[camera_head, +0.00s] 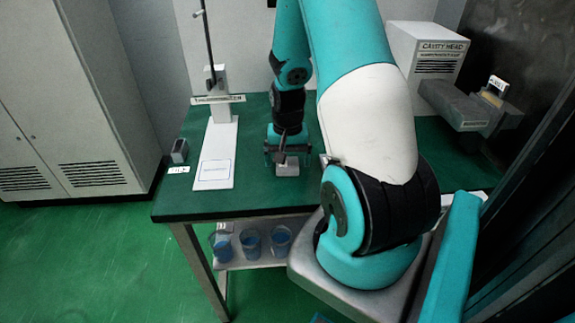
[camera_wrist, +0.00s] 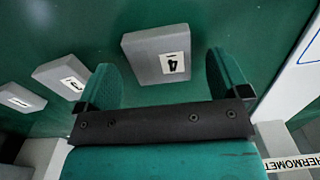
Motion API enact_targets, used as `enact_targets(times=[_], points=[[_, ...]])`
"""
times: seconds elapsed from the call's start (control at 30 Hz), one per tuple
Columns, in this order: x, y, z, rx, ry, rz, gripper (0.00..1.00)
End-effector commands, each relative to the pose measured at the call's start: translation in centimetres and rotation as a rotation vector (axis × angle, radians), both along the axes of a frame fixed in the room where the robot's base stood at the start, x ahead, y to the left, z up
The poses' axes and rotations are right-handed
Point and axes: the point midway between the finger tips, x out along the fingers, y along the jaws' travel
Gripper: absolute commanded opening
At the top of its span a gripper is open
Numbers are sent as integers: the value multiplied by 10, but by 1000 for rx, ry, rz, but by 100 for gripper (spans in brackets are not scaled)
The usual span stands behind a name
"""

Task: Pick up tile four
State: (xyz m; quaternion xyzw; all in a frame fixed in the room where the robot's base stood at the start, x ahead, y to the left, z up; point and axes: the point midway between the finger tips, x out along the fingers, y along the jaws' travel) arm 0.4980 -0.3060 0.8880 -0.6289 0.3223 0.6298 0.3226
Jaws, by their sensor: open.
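Tile four (camera_wrist: 148,63) is a grey block with a white label marked 4. In the wrist view it lies on the green surface just beyond my gripper (camera_wrist: 160,72), between the lines of the two fingers and apart from both. My gripper is open and empty. In the head view my gripper (camera_head: 288,150) points down over the green table, with a grey block (camera_head: 287,170) just below it. The block's label is not readable there.
Two more labelled grey tiles, a nearer one (camera_wrist: 57,70) and a farther one (camera_wrist: 14,99), lie left in the wrist view. The thermometer stand (camera_head: 221,150) is left of my gripper on the table (camera_head: 190,205). A cavity head box (camera_head: 425,50) stands right. Beakers (camera_head: 251,243) sit below.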

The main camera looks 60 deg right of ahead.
Motion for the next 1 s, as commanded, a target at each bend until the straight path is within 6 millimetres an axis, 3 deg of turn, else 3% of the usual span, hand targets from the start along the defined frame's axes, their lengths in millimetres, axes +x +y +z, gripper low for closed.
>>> enact_targets(times=[0.1,0.33,0.6,1.0], points=[[0,0,-11,1,1,1,94],[0,0,-12,-1,-2,1,94],[0,0,-12,-1,-1,1,36],[1,0,-4,-2,-3,1,35]])
